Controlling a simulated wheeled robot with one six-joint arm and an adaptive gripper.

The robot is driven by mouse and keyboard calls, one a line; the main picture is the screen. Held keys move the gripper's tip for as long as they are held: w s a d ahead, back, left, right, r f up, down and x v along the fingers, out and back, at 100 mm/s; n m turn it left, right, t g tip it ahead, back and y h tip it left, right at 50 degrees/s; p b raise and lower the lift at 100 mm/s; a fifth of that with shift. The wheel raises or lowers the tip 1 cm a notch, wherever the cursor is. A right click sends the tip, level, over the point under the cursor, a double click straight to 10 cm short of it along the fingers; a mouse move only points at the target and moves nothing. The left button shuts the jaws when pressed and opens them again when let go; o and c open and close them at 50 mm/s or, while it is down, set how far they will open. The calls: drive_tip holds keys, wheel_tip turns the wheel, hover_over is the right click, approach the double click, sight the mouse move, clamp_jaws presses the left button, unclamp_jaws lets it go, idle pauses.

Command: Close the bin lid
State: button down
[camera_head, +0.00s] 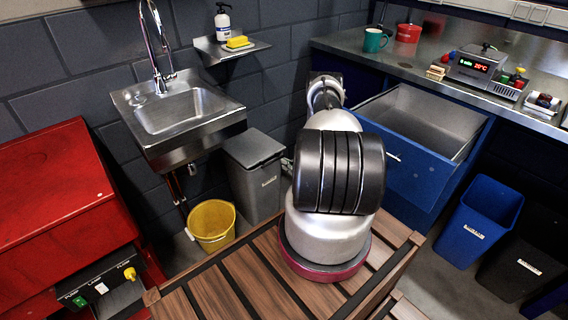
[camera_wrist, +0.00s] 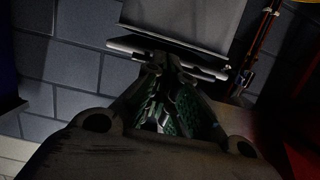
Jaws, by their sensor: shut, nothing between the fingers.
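The grey bin (camera_head: 256,188) stands against the wall, right of the sink. Its lid (camera_head: 252,148) looks flat across the top in the head view; I cannot tell whether a small gap is left under it. In the wrist view the bin's pale grey body (camera_wrist: 185,18) is at the top, with the dark and light edges of its lid side just below. My gripper (camera_wrist: 165,66) is shut and empty, its fingertips close to that edge; contact is unclear. In the head view my arm hides most of the gripper, to the right of the bin.
A yellow bucket (camera_head: 212,224) stands left of the bin, below the metal sink (camera_head: 180,112). An open blue drawer (camera_head: 420,165) is right of my arm. A slatted wooden bench (camera_head: 235,285) is in front. A red cabinet (camera_head: 60,200) is at the left.

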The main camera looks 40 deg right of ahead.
drive_tip(key=s+f, duration=0.3)
drive_tip(key=s, duration=0.3)
wheel_tip(320, 180, up, 11)
drive_tip(key=a+t, duration=0.1)
drive_tip(key=a, duration=0.2)
drive_tip(key=w+f, duration=0.5)
drive_tip(key=w, duration=0.5)
drive_tip(key=shift+w, duration=0.2)
drive_tip(key=shift+f, duration=0.1)
drive_tip(key=f, duration=0.4)
drive_tip(key=shift+s, duration=0.3)
